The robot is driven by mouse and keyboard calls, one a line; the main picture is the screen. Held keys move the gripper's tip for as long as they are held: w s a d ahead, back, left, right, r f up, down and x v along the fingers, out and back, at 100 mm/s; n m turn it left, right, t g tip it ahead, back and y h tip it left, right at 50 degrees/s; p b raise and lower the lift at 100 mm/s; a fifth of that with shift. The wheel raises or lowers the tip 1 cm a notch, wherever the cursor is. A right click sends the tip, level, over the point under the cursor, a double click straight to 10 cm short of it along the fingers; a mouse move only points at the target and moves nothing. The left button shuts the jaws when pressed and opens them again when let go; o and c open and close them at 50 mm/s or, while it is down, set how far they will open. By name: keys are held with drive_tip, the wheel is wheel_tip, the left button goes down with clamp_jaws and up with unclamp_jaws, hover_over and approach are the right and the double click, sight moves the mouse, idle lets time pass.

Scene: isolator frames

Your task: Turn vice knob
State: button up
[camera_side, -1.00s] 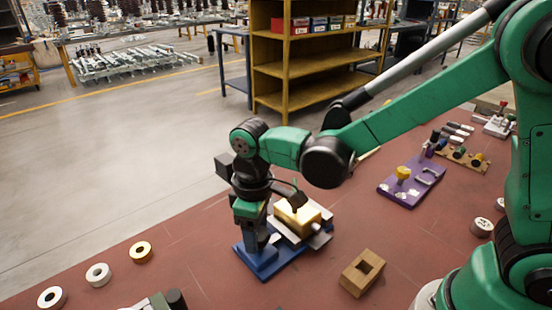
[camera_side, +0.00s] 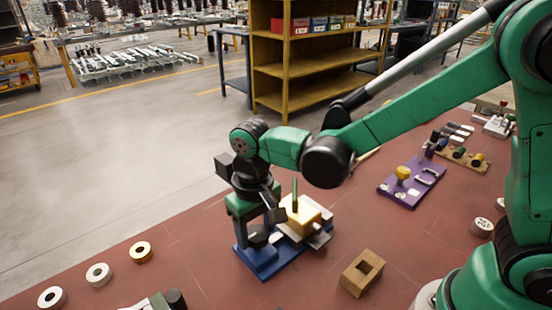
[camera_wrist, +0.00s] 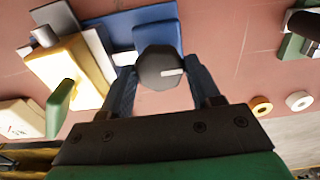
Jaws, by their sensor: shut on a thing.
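The vice has a blue base (camera_side: 270,263) on the red-brown table and holds a yellow block (camera_side: 303,217) with a green peg (camera_side: 295,194) standing in it. In the wrist view, the block (camera_wrist: 75,68) and peg (camera_wrist: 60,105) are at the left. The vice knob (camera_wrist: 160,66) is dark, many-sided and has a white mark near its right side. My gripper (camera_wrist: 163,80) has one finger on each side of the knob and is shut on it. In the side view my gripper (camera_side: 262,231) is over the left end of the vice.
A wooden block with a square hole (camera_side: 362,272) lies to the right of the vice. A purple board (camera_side: 411,187) is farther back right. Several rings, including a yellow one (camera_side: 140,252), lie at the left. The table between rings and vice is clear.

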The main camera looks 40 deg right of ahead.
sight(256, 233)
idle(0.3)
drive_tip(key=o, duration=1.3)
drive_tip(key=shift+r, duration=2.8)
